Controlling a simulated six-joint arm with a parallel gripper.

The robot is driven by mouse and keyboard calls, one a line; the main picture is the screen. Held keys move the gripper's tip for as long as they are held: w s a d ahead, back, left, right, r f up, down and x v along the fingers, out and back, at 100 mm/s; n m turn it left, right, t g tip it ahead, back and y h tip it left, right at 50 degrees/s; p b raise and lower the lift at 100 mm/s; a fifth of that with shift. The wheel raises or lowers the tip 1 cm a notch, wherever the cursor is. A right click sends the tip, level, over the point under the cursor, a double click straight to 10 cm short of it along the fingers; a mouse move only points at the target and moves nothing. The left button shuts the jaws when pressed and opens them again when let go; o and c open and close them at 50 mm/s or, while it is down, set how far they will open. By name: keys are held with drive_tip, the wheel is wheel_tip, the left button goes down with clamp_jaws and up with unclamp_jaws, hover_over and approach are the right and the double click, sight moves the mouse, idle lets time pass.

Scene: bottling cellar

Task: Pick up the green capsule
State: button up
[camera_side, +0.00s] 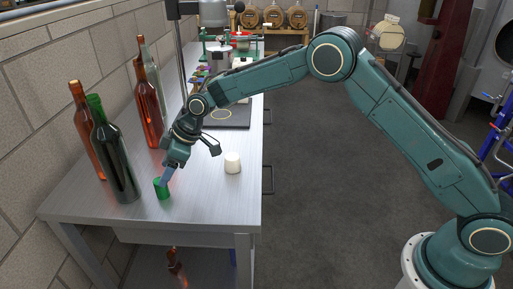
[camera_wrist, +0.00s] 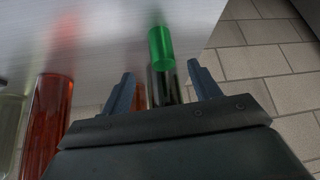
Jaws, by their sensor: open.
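The green capsule (camera_side: 162,190) stands upright on the steel table near its front left, just right of the dark green bottle's base. In the wrist view the green capsule (camera_wrist: 160,44) shows beyond the fingertips, roughly centred between them. My gripper (camera_side: 168,173) is open and points down just above the capsule in the side view. In the wrist view its two fingers (camera_wrist: 161,72) are apart with nothing held between them. From the side view I cannot tell whether a finger touches the capsule.
The dark green bottle (camera_side: 115,165) stands close left of the capsule. Amber bottles (camera_side: 150,105) and a clear bottle stand along the wall. A white cylinder (camera_side: 232,163) stands to the right. A dark mat (camera_side: 238,117) lies farther back. The table is clear between capsule and white cylinder.

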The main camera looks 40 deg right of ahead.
drive_tip(key=shift+x, duration=0.8)
drive_tip(key=shift+a+x, duration=0.2)
drive_tip(key=shift+x, duration=2.35)
drive_tip(key=shift+s+r, duration=0.1)
drive_tip(key=shift+s, duration=0.05)
drive_tip(key=c, duration=0.7)
